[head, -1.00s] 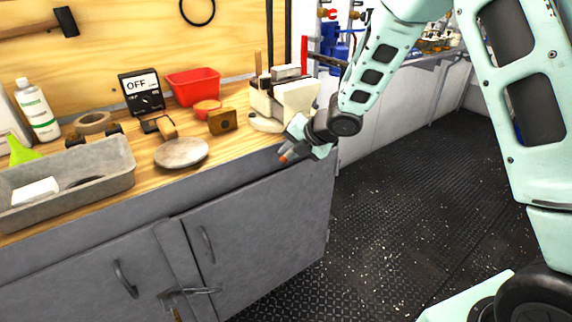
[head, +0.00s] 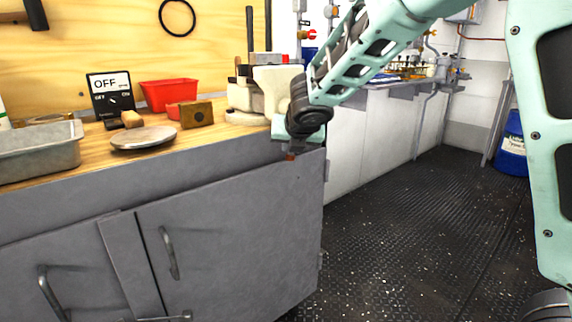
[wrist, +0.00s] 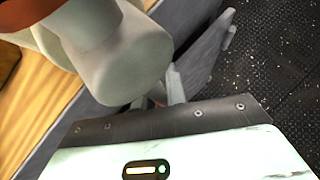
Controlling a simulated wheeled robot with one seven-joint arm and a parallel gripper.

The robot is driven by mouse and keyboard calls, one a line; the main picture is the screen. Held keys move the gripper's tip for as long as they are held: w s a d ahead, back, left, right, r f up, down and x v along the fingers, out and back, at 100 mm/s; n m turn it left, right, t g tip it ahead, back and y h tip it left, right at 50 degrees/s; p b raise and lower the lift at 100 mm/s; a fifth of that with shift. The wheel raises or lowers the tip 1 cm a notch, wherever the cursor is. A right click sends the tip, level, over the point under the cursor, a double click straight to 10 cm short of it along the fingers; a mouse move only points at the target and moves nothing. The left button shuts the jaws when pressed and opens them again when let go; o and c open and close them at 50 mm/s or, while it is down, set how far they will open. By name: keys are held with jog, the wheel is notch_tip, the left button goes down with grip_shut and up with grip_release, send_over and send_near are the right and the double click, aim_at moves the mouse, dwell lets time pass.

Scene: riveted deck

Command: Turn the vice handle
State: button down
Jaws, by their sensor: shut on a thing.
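The cream-coloured vice (head: 243,98) stands at the right end of the wooden bench top, partly hidden by my wrist. In the wrist view its round pale body (wrist: 125,58) fills the upper left and covers part of my fingers. My gripper (head: 290,153) is at the bench's front right corner, just in front of and below the vice. In the wrist view my gripper (wrist: 165,98) is shut at the underside of the round body, on the vice handle. The handle itself is mostly hidden, and I cannot make out its angle.
A grey metal tray (head: 40,150), a round plate (head: 143,137), a brown block (head: 196,114), a red bin (head: 169,95) and an OFF meter (head: 110,98) are on the bench. Grey cabinet doors (head: 225,235) lie below. The dark floor (head: 400,240) to the right is clear.

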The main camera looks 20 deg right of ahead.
jog(key=d+h+b, duration=0.1)
jog(key=b, duration=0.1)
jog(key=shift+w+r+n+t+b, duration=0.1)
jog(key=shift+w+n+t+b, duration=0.2)
jog(key=shift+w+n+t, duration=0.1)
jog(key=c, duration=1.4)
grip_release()
jog(key=shift+c, duration=0.2)
jog(key=shift+a, duration=0.1)
jog(key=shift+s, duration=0.1)
